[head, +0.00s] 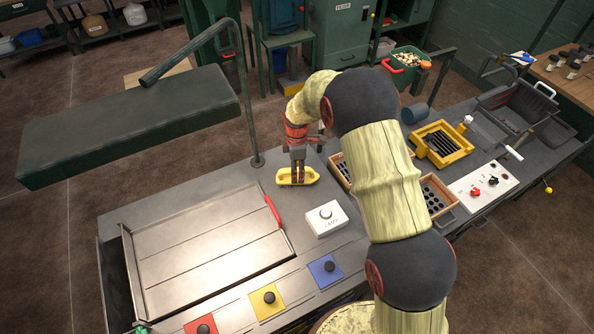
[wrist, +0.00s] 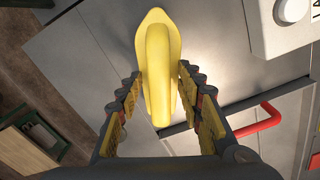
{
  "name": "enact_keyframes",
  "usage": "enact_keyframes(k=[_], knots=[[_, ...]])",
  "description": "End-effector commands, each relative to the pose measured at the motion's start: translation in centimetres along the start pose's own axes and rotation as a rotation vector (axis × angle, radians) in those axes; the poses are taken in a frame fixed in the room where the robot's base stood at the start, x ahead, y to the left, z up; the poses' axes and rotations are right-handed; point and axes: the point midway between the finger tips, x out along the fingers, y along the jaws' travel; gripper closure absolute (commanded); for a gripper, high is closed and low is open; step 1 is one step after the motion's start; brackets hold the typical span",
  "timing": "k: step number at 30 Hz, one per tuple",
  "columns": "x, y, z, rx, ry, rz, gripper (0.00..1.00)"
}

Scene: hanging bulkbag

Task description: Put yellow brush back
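The yellow brush (head: 297,177) is below my gripper at the grey workbench (head: 225,190), left of and behind the white box with a round knob (head: 325,219). In the wrist view the brush (wrist: 158,60) lies lengthwise between the fingers. My gripper (wrist: 160,78) has one finger against each side of it, with the fingertips meeting its edges. The gripper (head: 297,172) points down in the head view. Whether the brush touches the bench is hard to tell. The undersides of the brush and its contact areas are hidden.
A metal tray lid with a red handle (head: 273,212) is just left. Red, yellow (head: 266,301) and blue button plates line the front. Wooden crates and a yellow basket (head: 442,143) are right. A dark padded arm on a post (head: 130,125) overhangs the back left.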

Motion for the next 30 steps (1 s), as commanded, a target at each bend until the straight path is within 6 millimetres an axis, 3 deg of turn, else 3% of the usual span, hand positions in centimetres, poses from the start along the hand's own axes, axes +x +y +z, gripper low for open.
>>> enact_keyframes(k=[8,21,30], knots=[[-1.2,0.1,0.0,0.000,0.001,0.003,0.63],[-9.6,0.1,0.0,0.000,0.000,0.002,0.63],[-12.2,0.0,0.0,0.000,0.000,0.000,0.63]])
